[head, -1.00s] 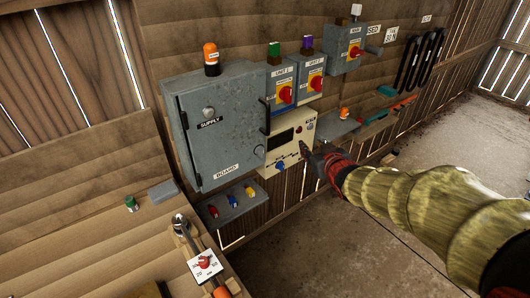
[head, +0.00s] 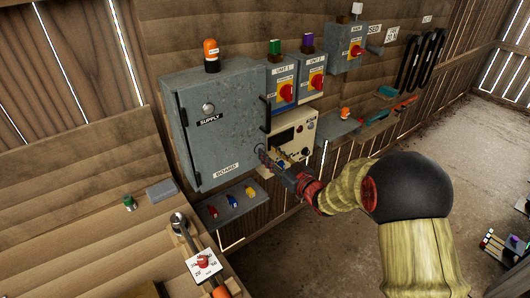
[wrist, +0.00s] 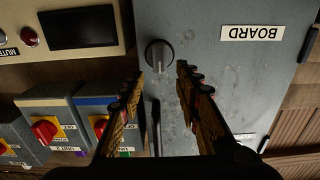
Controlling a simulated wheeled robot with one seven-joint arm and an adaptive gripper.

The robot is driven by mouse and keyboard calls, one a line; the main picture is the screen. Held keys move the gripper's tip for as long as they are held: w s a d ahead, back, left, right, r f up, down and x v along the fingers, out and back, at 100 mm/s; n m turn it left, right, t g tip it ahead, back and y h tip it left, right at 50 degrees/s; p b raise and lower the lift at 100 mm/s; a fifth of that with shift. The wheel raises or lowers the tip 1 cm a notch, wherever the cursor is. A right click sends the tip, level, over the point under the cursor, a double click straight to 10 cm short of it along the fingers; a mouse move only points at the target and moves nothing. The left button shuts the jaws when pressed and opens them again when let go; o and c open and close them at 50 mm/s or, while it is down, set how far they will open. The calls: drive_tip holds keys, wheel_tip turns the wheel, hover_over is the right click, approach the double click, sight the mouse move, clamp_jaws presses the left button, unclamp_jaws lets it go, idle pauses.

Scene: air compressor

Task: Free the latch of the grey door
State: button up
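The grey door (head: 215,130) is the front of a wall cabinet labelled SUPPLY and BOARD, and it looks shut. In the wrist view the door (wrist: 220,75) appears upside down. Its round latch knob (wrist: 159,55), with a pale raised grip bar, lies just ahead of my fingertips, roughly in line with the gap between them. I cannot tell whether they touch it. My gripper (wrist: 158,76) is open and empty, fingers on either side of the gap. In the head view my gripper (head: 263,153) is at the door's lower right edge and hides the latch knob.
A cream panel (head: 297,132) with a dark display adjoins the door's right side. Switch boxes with red knobs (head: 286,91) are above it. A grey box (head: 232,200) with coloured knobs sits below. A dark handle (head: 265,115) stands out at the door's right edge.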

sight(264, 148)
drive_tip(key=shift+b+x, duration=0.35)
drive_tip(key=shift+x, duration=1.35)
drive_tip(key=shift+c, duration=0.6)
drive_tip(key=c, duration=0.7)
clamp_jaws()
